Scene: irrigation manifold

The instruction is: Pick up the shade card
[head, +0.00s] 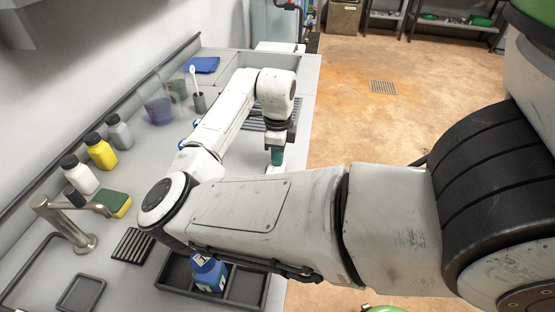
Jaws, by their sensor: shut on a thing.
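My gripper (277,157) points down over the right part of the counter, beyond my forearm. Its teal tip is small in the head view, and the fingers cannot be told apart. It is shut on a small pale thing (274,169) just below the tip, which I take to be the shade card. Only a little of it shows above my arm. Its markings are too small to read, and I cannot tell whether it touches the counter.
Several bottles, a sponge (114,203) and a tap (80,238) stand at left. A grey cup (199,102) with a brush and a blue cloth (202,65) are farther back.

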